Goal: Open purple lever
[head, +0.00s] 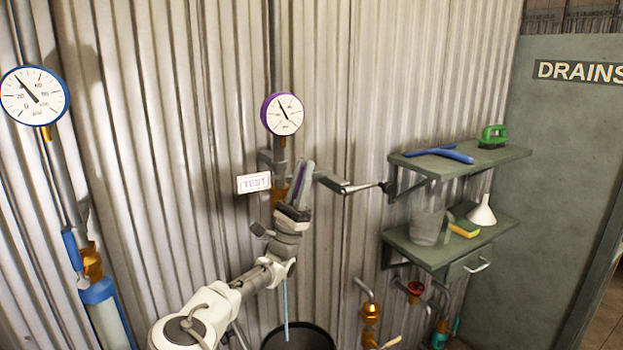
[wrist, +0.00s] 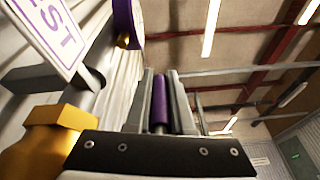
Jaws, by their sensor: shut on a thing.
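The purple lever (head: 299,181) points upward, tilted slightly right, in front of the pipe under the purple-rimmed gauge (head: 282,114). A brass valve body (head: 279,191) shows partly behind it. My gripper (head: 304,176) is shut on the purple lever, with its fingers pointing up along it. In the wrist view the purple lever (wrist: 160,105) stands between the two grey fingers, and the brass valve body (wrist: 55,140) is at lower left. The lever's lower end is hidden by the gripper. A white TEST sign (head: 254,183) hangs just left of the valve.
A blue-rimmed gauge (head: 34,96) and a blue lever (head: 72,248) are on the left pipe. A grey arm-like fitting (head: 350,187) sticks out just right of my gripper. Shelves (head: 500,155) with tools stand at right. A black bucket (head: 300,338) is below.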

